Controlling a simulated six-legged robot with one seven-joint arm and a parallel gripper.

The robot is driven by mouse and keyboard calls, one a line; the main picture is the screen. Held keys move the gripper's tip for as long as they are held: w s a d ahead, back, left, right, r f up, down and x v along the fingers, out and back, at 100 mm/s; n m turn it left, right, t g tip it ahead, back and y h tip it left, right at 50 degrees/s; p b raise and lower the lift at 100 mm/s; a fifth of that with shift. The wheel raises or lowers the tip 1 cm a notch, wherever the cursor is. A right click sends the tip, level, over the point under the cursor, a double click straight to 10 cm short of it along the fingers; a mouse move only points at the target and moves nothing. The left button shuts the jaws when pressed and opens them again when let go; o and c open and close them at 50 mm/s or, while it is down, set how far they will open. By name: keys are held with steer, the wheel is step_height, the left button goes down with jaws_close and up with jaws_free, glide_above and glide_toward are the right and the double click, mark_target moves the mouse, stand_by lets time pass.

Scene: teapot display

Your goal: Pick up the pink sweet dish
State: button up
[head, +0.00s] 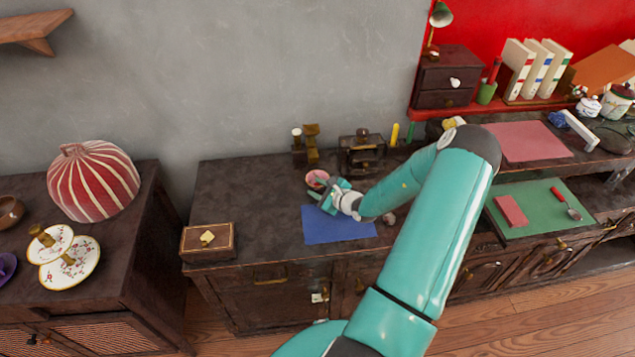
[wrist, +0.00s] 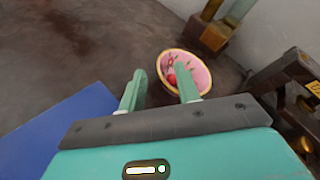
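The pink sweet dish (head: 316,178) is a small round bowl on the dark cabinet top, just behind the blue mat. In the wrist view the dish (wrist: 200,76) shows a pink inside, a pale yellowish rim and something red in it. My gripper (head: 328,192) is close in front of it, with the arm coming from the lower right. In the wrist view my gripper (wrist: 160,80) has its two green fingers apart with nothing between them at the base. The right fingertip overlaps the dish in the picture; whether it touches cannot be told. The left finger is outside the dish.
A blue mat (head: 337,225) lies in front of the dish. Wooden and brass items (head: 311,143) and a dark stand (head: 360,153) are behind it. A wooden box (head: 208,241) is at the left. The cabinet top left of the dish is clear.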

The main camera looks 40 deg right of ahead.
steer(key=shift+x, duration=0.85)
jaws_close()
